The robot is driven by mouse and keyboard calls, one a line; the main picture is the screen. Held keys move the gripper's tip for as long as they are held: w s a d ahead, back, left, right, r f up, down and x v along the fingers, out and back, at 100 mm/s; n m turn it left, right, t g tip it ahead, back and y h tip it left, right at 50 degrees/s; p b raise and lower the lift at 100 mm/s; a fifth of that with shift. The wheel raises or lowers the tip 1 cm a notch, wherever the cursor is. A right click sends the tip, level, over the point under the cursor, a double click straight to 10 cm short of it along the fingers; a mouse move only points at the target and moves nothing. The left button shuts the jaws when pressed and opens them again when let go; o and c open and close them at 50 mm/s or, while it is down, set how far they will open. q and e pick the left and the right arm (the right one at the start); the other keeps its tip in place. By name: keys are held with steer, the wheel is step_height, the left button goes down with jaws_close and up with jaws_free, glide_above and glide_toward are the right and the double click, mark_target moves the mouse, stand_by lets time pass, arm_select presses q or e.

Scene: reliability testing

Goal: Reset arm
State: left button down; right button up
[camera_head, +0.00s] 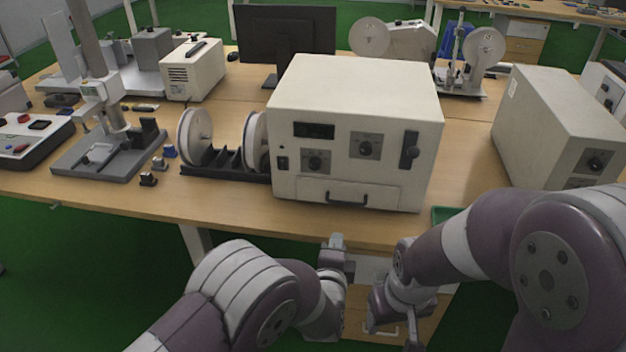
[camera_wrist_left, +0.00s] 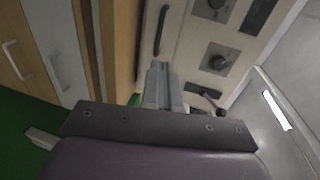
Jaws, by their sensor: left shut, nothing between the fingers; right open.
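My left gripper (camera_head: 334,243) is at the front edge of the wooden table (camera_head: 120,200), in front of the large beige box-shaped device (camera_head: 357,130). In the left wrist view its fingers (camera_wrist_left: 158,78) are shut together with nothing between them, and they point toward the device's front panel (camera_wrist_left: 205,45). My right gripper (camera_head: 396,322) hangs lower, in front of the table edge and to the right of the left one. It is open and appears empty. Its fingertips are partly cut off by the bottom of the head view.
A dark stand with two white reels (camera_head: 196,135) is left of the device. A grey test stand (camera_head: 108,152) is further left. Another beige box (camera_head: 555,125) is at the right. A drawer cabinet (camera_head: 420,325) is under the table, behind my grippers.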

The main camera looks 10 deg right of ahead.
arm_select(q)
steer(key=s+a+f+n+g, duration=0.1)
steer(key=s+f+n+g, duration=0.5)
steer(key=s+f+g, duration=0.15)
steer(key=s+a+r+n+g+y, duration=0.1)
steer(key=s+a+n+g+y, duration=0.35)
steer(key=a, duration=0.75)
steer(key=s+a+r+n+g, duration=0.1)
steer(key=s+a+r+n, duration=0.35)
steer(key=a, duration=0.35)
steer(key=s+a+r+n+g, duration=0.1)
steer(key=s+a+r+n, duration=0.25)
steer(key=a+n, duration=0.35)
step_height(320, 180, up, 12)
steer(key=a+p, duration=0.2)
steer(key=p, duration=1)
steer(key=shift+w+r+m, duration=0.2)
steer(key=shift+w+m, duration=0.1)
steer(key=shift+m, duration=0.1)
